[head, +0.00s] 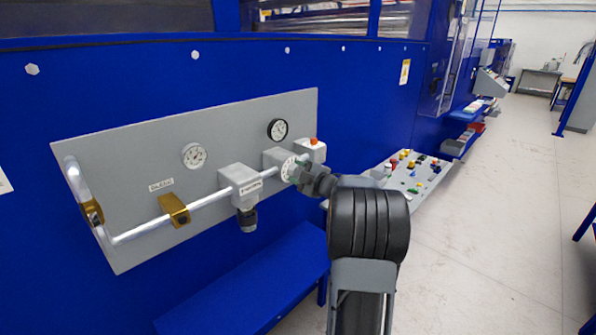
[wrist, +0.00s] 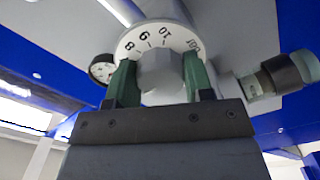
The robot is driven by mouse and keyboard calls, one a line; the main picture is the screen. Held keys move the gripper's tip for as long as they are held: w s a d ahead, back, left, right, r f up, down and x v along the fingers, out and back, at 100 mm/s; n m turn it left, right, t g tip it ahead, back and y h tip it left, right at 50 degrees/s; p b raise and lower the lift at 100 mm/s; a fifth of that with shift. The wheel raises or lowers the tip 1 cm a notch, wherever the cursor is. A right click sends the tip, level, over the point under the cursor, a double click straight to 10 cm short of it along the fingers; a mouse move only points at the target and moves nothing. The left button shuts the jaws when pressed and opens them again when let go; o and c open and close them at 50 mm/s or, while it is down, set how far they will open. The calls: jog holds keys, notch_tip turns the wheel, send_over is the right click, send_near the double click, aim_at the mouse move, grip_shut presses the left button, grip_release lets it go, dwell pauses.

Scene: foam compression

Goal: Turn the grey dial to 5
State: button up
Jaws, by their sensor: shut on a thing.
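Figures that look like 8, 9 and 10 show along the disc's upper part; another mark at the right is hard to read. My gripper (wrist: 160,80) has a green finger on each side of the knob and is shut on it. In the head view the white disc (head: 288,168) faces my gripper (head: 298,173), which partly covers it. The knob is hidden there. I cannot make out which number the dial points to.
A sloped control panel (head: 415,177) stands right.

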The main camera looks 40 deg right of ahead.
dwell(0.5)
jog(key=o, duration=0.9)
jog(key=s, duration=0.4)
jog(key=s+d+b, duration=0.1)
jog(key=s, duration=0.4)
jog(key=s+d+b, duration=0.1)
jog(key=s, duration=0.3)
jog(key=shift+s+d, duration=0.2)
jog(key=shift+s, duration=0.1)
